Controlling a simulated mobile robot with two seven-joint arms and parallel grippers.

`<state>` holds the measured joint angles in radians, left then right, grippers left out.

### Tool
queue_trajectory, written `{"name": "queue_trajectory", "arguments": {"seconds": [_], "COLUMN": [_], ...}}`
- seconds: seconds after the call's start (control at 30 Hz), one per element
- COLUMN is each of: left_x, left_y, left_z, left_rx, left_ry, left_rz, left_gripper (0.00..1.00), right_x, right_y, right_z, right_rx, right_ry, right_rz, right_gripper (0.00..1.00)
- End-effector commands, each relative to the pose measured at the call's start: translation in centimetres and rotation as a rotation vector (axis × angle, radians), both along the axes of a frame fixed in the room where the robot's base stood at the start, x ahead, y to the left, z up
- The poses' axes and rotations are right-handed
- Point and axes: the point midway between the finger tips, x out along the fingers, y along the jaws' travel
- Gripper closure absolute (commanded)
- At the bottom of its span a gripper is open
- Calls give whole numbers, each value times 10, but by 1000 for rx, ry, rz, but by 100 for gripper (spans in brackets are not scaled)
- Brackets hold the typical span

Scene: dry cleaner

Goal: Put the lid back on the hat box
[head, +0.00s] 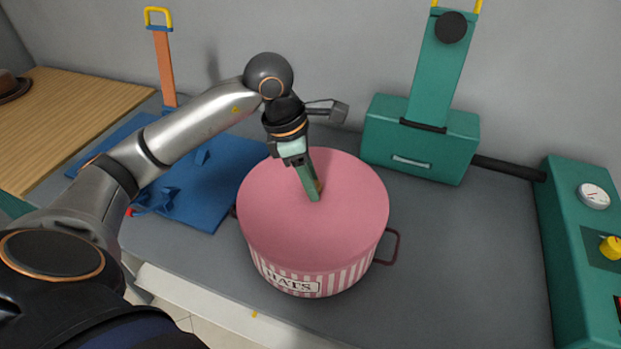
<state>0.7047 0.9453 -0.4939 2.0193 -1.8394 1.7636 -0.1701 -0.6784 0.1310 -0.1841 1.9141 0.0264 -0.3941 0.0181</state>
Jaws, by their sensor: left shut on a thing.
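The round hat box (325,281) stands on the grey counter, with pink and white stripes, a "HATS" label and dark red side handles. The plain pink lid (350,210) covers its whole top. From this angle I see no clear gap between lid and box, but I cannot tell whether the lid is fully seated. My left gripper (315,191) points down at the middle of the lid and is shut on the lid's knob, which its fingers mostly hide. My right gripper is not in view.
A teal machine (420,135) stands behind right, with a dark bar reaching right. A teal unit with a gauge (590,240) stands at the right edge. The grey counter (470,260) is clear right of the box.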

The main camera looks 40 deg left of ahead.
Motion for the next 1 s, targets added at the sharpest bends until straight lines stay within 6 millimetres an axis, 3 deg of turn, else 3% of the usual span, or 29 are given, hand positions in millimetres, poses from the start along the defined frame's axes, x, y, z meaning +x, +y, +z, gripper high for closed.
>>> {"name": "queue_trajectory", "arguments": {"seconds": [0.37, 0.4, 0.67, 0.87, 1.0], "left_x": [0, 0, 0, 0, 0], "left_y": [0, 0, 0, 0, 0], "left_z": [0, 0, 0, 0, 0], "left_rx": [0, 1, 0, 0, 0], "left_ry": [-1, -1, 0, 0, 0], "left_rz": [0, 0, 0, 0, 0], "left_gripper": [100, 55, 26, 23, 7], "right_x": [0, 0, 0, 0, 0], "right_y": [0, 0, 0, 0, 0], "right_z": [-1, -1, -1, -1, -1], "right_rx": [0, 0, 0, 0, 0], "right_ry": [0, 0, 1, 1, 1], "right_rz": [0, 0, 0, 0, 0], "right_gripper": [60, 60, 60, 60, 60]}}
